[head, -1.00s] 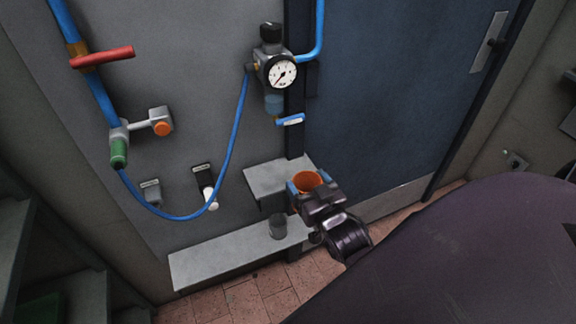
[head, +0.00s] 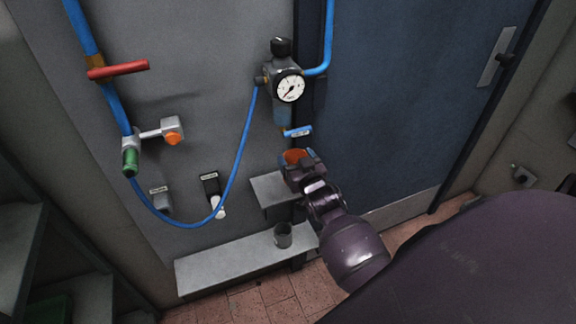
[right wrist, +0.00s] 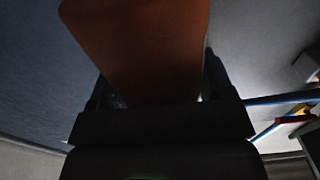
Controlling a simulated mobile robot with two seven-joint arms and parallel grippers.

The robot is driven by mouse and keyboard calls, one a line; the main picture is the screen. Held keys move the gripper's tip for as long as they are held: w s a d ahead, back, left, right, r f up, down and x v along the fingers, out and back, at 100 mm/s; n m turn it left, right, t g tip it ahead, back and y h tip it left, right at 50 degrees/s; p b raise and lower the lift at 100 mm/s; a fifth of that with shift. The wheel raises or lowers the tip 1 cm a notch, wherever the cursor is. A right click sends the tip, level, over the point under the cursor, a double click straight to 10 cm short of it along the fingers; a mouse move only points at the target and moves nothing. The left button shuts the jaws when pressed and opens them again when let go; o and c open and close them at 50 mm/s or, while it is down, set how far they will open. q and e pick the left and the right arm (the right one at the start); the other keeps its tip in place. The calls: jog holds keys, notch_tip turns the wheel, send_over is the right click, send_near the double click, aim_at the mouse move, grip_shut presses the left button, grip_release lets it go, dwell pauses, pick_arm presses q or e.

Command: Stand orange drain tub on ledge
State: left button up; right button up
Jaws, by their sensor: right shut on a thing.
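The orange drain tub (head: 295,155) is held in my right gripper (head: 298,166), whose fingers are shut on it. In the head view the tub is in the air, above the small grey upper ledge (head: 268,190) and below the regulator bowl and its blue lever. In the right wrist view the tub (right wrist: 145,45) fills the upper middle between the two dark fingers. Its lower side is hidden by the gripper in the head view. My left gripper is not in view.
A pressure regulator with a gauge (head: 290,87) and a blue lever (head: 298,131) are close above the tub. A grey cup (head: 283,235) stands on the long lower ledge (head: 215,265). A blue hose (head: 243,135) hangs at the left.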

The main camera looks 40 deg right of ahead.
aim_at(291, 158)
jog(key=x, duration=0.5)
jog(key=shift+w, duration=0.35)
jog(key=shift+s+f+b, duration=0.2)
jog(key=shift+f+b, duration=0.1)
jog(key=shift+f, duration=0.7)
notch_tip(291, 158, down, 4)
jog(key=shift+s+f+b, duration=0.1)
jog(key=shift+b, duration=0.3)
jog(key=shift+w+f, duration=0.25)
jog(key=shift+f, duration=0.15)
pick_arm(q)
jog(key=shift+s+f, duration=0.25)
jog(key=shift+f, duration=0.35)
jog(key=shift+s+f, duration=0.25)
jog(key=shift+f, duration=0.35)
pick_arm(e)
jog(key=shift+f, duration=0.1)
